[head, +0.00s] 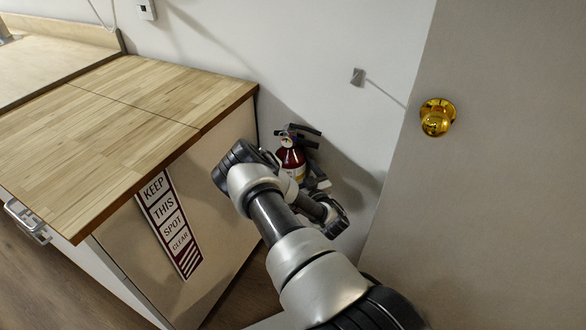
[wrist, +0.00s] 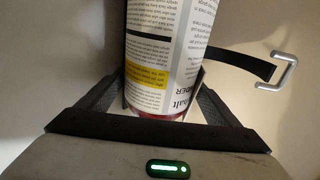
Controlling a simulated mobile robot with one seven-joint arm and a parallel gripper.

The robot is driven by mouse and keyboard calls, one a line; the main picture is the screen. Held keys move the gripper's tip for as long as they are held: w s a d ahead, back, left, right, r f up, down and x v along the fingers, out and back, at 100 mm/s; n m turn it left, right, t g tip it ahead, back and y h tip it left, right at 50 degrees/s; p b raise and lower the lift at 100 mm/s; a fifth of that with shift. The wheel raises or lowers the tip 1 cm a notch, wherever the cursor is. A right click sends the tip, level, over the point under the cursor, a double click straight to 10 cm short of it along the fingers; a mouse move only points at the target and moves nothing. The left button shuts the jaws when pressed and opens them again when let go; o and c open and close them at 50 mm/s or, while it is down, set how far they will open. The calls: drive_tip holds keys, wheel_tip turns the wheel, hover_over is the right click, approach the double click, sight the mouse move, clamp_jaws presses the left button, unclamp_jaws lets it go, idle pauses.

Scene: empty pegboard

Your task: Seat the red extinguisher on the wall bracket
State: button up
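The red extinguisher (head: 291,160) is upright in the head view, with a black handle at its top, close to the wall beside the wooden-topped cabinet. My arm hides its lower part. In the wrist view its labelled body (wrist: 165,55) stands between the two fingers of my gripper (wrist: 158,102), which appear to press on it from both sides. A small grey fitting (head: 357,77), which looks like the wall bracket, sticks out of the white wall above and to the right of the extinguisher. Nothing hangs on it.
The wooden counter (head: 110,110) with its cabinet is at the left. A "KEEP THIS SPOT CLEAR" sign (head: 168,222) is on its side. A grey door (head: 510,200) with a brass knob (head: 437,117) is at the right. The wrist view shows a black strip (wrist: 240,62) and metal loop (wrist: 285,70).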

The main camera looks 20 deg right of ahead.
drive_tip(key=shift+o, duration=1.3)
drive_tip(key=shift+s+f, duration=0.3)
drive_tip(key=shift+f, duration=0.25)
drive_tip(key=s+r, duration=0.1)
drive_tip(key=s, duration=1.5)
drive_tip(key=shift+s+d+p, duration=0.15)
drive_tip(key=shift+s+p, duration=0.2)
drive_tip(key=shift+s, duration=0.05)
